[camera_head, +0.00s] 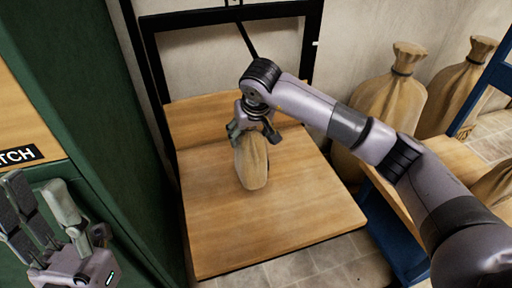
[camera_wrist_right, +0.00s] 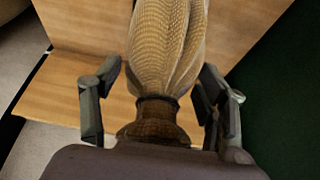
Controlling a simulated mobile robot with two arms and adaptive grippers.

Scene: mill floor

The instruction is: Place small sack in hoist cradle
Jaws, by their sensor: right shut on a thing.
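The small sack (camera_head: 252,165) is tan cloth with a dark tied neck. It is upright over the wooden platform of the hoist cradle (camera_head: 300,215), which has a black frame at its back. My right gripper (camera_head: 254,130) is shut on the sack's top end from above. In the right wrist view the sack (camera_wrist_right: 165,50) sits between the two fingers (camera_wrist_right: 160,105), with its tied neck nearest the palm. Whether the sack's base touches the boards I cannot tell. My left gripper (camera_head: 40,215) is at the lower left, empty, with its fingers apart.
A green cabinet or post (camera_head: 95,110) stands close at the left, with a wooden surface and a sign partly reading "TCH" (camera_head: 18,156). Large sacks (camera_head: 385,105) stand at the right behind a blue-framed wooden cart (camera_head: 400,225). The platform's front part is bare.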

